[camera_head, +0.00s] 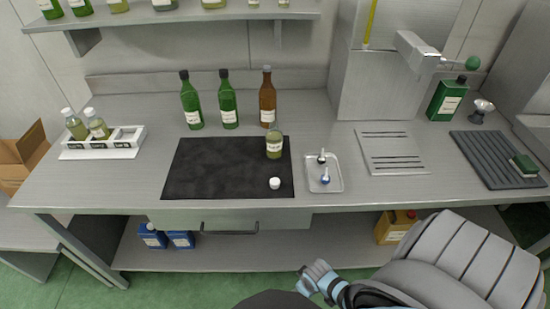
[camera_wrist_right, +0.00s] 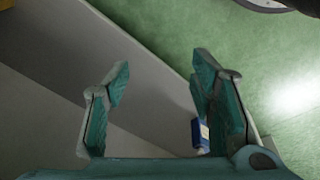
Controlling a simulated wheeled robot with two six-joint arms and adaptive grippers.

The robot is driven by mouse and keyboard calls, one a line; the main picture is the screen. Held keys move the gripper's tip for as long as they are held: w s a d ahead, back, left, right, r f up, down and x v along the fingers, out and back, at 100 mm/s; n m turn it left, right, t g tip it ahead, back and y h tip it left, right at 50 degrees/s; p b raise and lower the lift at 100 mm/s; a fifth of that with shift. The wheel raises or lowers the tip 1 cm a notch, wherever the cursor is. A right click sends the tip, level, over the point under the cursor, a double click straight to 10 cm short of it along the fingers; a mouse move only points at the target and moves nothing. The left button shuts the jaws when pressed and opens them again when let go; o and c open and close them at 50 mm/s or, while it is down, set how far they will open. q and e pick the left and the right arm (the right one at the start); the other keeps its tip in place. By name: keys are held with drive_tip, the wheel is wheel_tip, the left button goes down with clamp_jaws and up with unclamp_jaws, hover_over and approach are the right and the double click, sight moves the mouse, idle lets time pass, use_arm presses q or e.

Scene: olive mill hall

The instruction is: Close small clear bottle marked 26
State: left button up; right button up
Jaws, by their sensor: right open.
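A small clear bottle (camera_head: 275,147) with greenish contents and a pale label stands upright on the black mat (camera_head: 215,170), near its right edge. The label's number is too small to read. No cap shows on its top. A white cap (camera_head: 275,183) lies on the mat in front of it. My right gripper (camera_head: 318,279) is low in front of the bench, well away from bottle and cap. In the right wrist view the gripper (camera_wrist_right: 160,95) is open and empty, over the floor and lower shelf. My left gripper is not in view.
Two green bottles (camera_head: 190,100) and a brown bottle (camera_head: 267,98) stand behind the mat. A white rack (camera_head: 130,145) with two capped bottles is at left. A small tray (camera_head: 334,184) is right of the mat. The mat's left part is clear.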

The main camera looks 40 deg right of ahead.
drive_tip(key=w+r+n+p, duration=0.1)
drive_tip(key=w+r, duration=0.5)
drive_tip(key=r, duration=0.5)
drive_tip(key=w+r+n+p, duration=0.1)
drive_tip(key=w+r, duration=0.5)
drive_tip(key=r, duration=0.4)
drive_tip(key=w+d+r, duration=0.4)
drive_tip(key=w+r, duration=0.2)
drive_tip(key=r, duration=0.3)
drive_tip(key=w+d+r+n+y, duration=0.1)
drive_tip(key=w+d+r, duration=0.3)
drive_tip(key=r, duration=0.5)
drive_tip(key=shift+w+d+g, duration=0.15)
drive_tip(key=shift+w+g, duration=0.15)
drive_tip(key=shift+w, duration=0.55)
drive_tip(key=b, duration=0.2)
hover_over(275, 181)
drive_tip(key=f, duration=0.9)
drive_tip(key=shift+s+d+f, duration=0.2)
drive_tip(key=shift+s+f, duration=0.05)
drive_tip(key=shift+s, duration=0.15)
drive_tip(key=f, duration=0.5)
drive_tip(key=shift+w+a+f, duration=0.1)
drive_tip(key=shift+w+a, duration=0.15)
drive_tip(key=shift+w, duration=0.1)
